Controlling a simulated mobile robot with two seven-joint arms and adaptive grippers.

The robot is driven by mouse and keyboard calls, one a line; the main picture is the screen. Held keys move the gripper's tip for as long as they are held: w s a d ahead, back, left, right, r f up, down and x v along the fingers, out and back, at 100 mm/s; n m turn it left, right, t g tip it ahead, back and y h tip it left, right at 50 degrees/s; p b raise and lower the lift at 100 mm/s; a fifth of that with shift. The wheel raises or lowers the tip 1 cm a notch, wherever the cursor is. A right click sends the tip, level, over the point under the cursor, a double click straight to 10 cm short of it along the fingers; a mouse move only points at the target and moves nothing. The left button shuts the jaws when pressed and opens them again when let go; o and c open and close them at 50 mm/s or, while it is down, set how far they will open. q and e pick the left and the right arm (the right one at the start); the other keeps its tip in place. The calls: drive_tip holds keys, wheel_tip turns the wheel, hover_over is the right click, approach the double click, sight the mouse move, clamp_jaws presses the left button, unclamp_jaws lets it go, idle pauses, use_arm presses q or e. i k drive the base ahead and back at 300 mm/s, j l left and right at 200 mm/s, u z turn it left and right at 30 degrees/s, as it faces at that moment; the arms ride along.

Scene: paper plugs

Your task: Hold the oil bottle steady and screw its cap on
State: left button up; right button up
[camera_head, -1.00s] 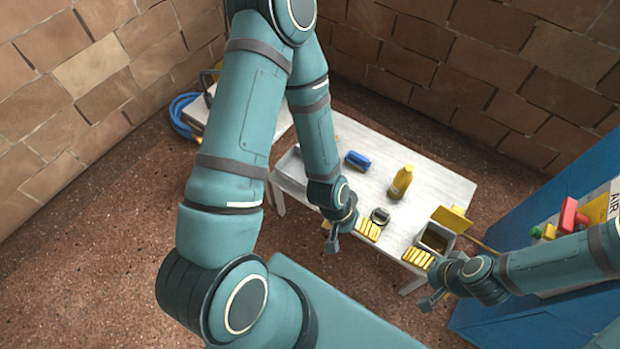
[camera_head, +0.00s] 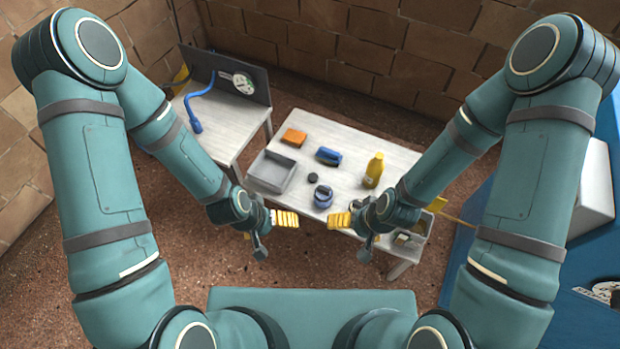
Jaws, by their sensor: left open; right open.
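The yellow oil bottle (camera_head: 374,172) stands upright near the right side of the white table. A small dark disc (camera_head: 313,178) lies left of it and may be the cap; it is too small to be sure. My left gripper (camera_head: 272,234) is open and empty at the table's front edge, left of the bottle. My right gripper (camera_head: 353,236) is open and empty at the front edge, nearer the bottle. Each has a ribbed yellow part on its inward side. Neither gripper touches the bottle.
The table (camera_head: 345,150) also holds a grey tray (camera_head: 272,171), an orange block (camera_head: 294,136), a blue object (camera_head: 328,155) and a round blue-and-dark item (camera_head: 323,196). An open box (camera_head: 408,240) is partly hidden by my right arm. A second table (camera_head: 215,135) stands left; a blue cabinet (camera_head: 545,245) stands right.

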sight(374, 170)
drive_tip(key=i+u, duration=0.15)
drive_tip(key=u, duration=0.25)
drive_tip(key=i+u, duration=0.15)
drive_tip(key=u, duration=0.3)
drive_tip(key=i+u, duration=0.15)
drive_tip(key=u, duration=0.25)
drive_tip(key=l, duration=0.05)
